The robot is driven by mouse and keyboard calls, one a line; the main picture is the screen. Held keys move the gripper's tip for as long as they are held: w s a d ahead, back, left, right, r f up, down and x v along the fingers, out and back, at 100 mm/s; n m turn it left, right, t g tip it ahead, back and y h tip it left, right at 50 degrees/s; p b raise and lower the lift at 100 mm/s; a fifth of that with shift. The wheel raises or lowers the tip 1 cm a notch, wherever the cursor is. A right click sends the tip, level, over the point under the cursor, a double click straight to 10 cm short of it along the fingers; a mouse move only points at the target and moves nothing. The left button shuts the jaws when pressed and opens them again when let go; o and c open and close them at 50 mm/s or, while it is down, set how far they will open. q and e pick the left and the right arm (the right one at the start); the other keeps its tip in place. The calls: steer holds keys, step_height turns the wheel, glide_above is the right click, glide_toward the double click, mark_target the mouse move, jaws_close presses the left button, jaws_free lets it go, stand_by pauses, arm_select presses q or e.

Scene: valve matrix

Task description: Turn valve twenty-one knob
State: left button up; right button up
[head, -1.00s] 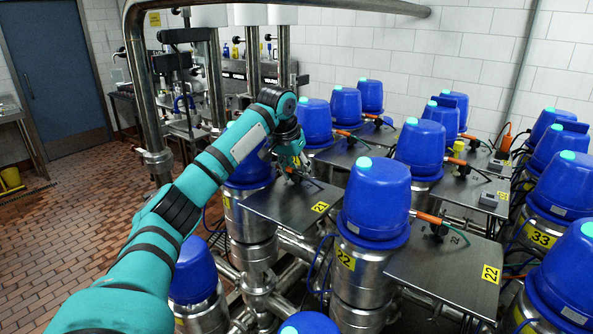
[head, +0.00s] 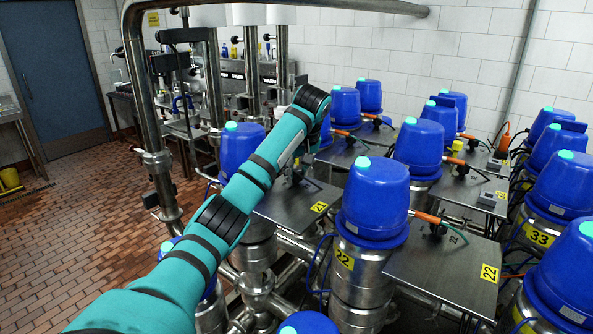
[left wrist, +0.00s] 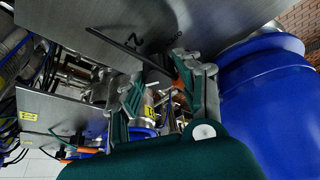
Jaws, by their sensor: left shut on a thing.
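The valve twenty-one plate (head: 285,208) is a flat metal sheet with a yellow 21 label (head: 319,207), beside a blue-capped valve body (head: 238,148). My left arm reaches across to it, and its wrist largely covers the left gripper (head: 299,170) and the knob in the head view. In the left wrist view the left gripper (left wrist: 160,85) has its fingers at the plate (left wrist: 120,35). It is shut on the valve twenty-one knob, which is dark and mostly hidden between the fingers. My right gripper is not in view.
The valve 22 blue cap (head: 374,195) and its plate (head: 445,265) stand close on the right. Several more blue-capped valves fill the right side. A vertical steel pipe (head: 145,110) stands at the left. The brick floor (head: 70,230) there is open.

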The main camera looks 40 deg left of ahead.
arm_select(q)
steer(key=n+g, duration=0.1)
steer(key=n, duration=0.1)
steer(key=n+g, duration=0.1)
steer(key=n, duration=0.2)
steer(key=shift+w+r+y, duration=0.1)
steer(key=shift+w+y, duration=0.05)
steer(key=shift+y, duration=0.15)
steer(key=shift+n+g, duration=0.4)
steer(key=shift+n, duration=1)
steer(key=o, duration=1.1)
steer(key=shift+o, duration=0.2)
steer(key=v, duration=1.1)
steer(key=shift+w+r, duration=0.25)
steer(key=shift+r, duration=0.15)
steer(key=shift+d+f, duration=0.1)
